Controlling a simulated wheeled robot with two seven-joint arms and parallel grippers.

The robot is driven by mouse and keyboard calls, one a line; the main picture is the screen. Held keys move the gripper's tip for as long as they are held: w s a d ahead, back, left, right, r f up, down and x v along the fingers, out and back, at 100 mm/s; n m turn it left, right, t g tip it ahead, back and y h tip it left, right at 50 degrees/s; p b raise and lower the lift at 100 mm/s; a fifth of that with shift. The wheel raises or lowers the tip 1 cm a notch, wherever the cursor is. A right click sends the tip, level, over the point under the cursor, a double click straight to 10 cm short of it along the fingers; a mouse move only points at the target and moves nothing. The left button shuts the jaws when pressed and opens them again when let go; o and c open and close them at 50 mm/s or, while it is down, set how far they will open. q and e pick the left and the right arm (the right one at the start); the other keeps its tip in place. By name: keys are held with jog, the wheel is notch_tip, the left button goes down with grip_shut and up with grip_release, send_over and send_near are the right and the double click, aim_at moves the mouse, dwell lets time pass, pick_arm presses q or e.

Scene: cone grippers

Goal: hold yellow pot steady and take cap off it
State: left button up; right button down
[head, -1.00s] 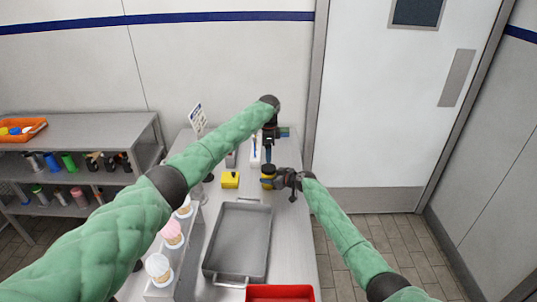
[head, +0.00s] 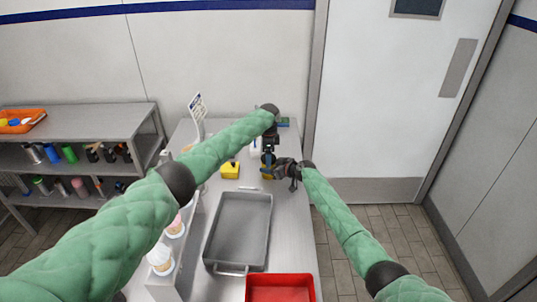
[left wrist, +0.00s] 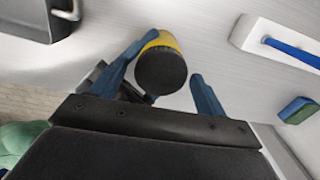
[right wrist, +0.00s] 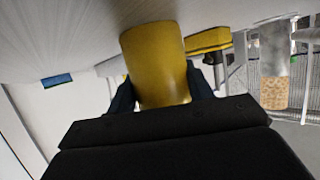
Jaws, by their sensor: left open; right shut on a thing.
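The yellow pot (right wrist: 155,60) stands on the counter, and my right gripper (right wrist: 160,95) is shut on its side. In the left wrist view the pot's dark round cap (left wrist: 161,70) faces the camera, with a yellow rim (left wrist: 165,40) behind it. My left gripper (left wrist: 172,85) is open above the cap, with one blue finger on each side; the left finger is close to the cap and the right finger stands apart. In the head view my left gripper (head: 268,160) is right over the pot and hides most of it.
A yellow block-like item (head: 230,171) sits left of the pot. A grey metal tray (head: 238,228) and a red tray (head: 281,277) lie nearer. A white holder with a blue stick (left wrist: 280,42) and a blue-green sponge (left wrist: 298,110) are close by. Ice cream cones stand at left.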

pick_arm(q)
jog(key=c, duration=1)
pick_arm(e)
jog(key=shift+s+d+f, duration=0.1)
jog(key=shift+f, duration=0.3)
pick_arm(q)
jog(key=n, duration=0.3)
jog(key=shift+f, duration=0.1)
jog(key=o, duration=1.1)
jog(key=shift+r, duration=0.2)
